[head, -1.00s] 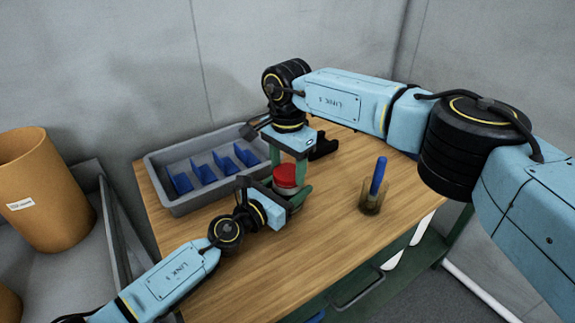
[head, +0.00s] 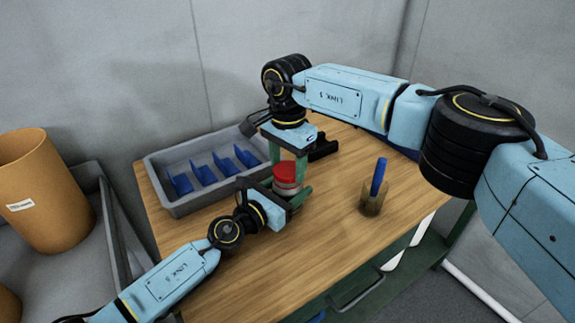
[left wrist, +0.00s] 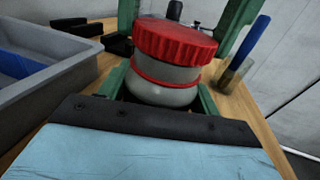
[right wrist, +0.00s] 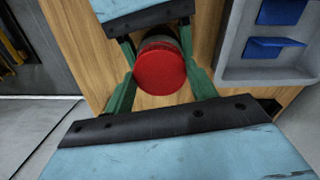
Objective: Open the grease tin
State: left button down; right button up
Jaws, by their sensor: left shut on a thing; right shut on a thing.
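The grease tin has a grey body (left wrist: 165,88) with a thin red band and a ribbed red lid (left wrist: 175,40); it stands upright in the left wrist view. My left gripper (head: 288,191) is shut on the grey body from the near side, its green fingers low on either side. My right gripper (head: 288,171) points down from above and is shut on the red lid, which also shows in the right wrist view (right wrist: 160,68). Grey body shows between lid and band. I cannot tell whether the lid is free of the body.
A grey bin with blue dividers (head: 172,207) stands at the left of the wooden table (head: 330,235). A brownish cup (head: 371,205) with a blue stick (head: 379,176) stands to the right. A black object (head: 323,149) lies behind the tin. The table's front is clear.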

aim_at(287, 169)
jog(key=shift+r, duration=0.6)
jog(key=shift+r, duration=2.05)
pick_arm(q)
jog(key=shift+c, duration=1.3)
grip_release()
